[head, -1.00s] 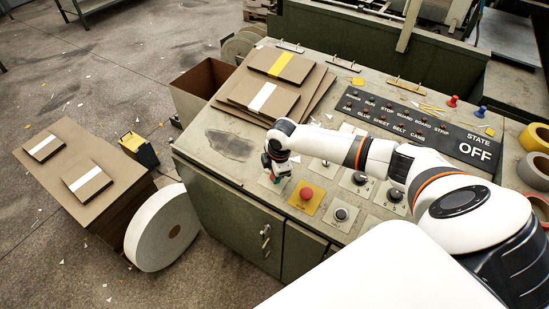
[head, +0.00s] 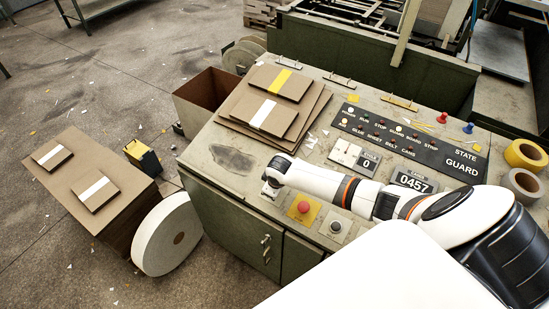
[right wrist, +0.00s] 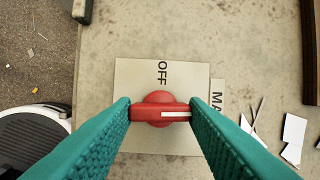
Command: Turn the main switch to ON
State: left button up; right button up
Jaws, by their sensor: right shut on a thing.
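The main switch is a red knob (right wrist: 160,97) with a white pointer line, on a pale plate (right wrist: 132,70) in the right wrist view. The line points to the right, away from the OFF label (right wrist: 162,72) above the knob. No ON label is visible. My right gripper (right wrist: 160,112) has its teal fingers shut on the knob, one on each side. In the head view my right gripper (head: 270,190) is at the console's near left edge, and the knob is hidden there. The state display (head: 464,165) reads GUARD. My left gripper is not in view.
A red stop button (head: 303,207) on a yellow plate and a dark knob (head: 336,226) sit right of the gripper on the console. Stacked greyboards (head: 240,126) lie at its back left. A white roll (head: 166,235) stands on the floor at left.

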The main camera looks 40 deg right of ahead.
jog(key=shift+m, duration=0.5)
jog(key=o, duration=1)
jog(key=shift+r, duration=0.1)
jog(key=b+v, duration=0.1)
jog(key=v, duration=1.1)
jog(key=shift+s+a, duration=0.1)
jog(key=shift+a, duration=0.1)
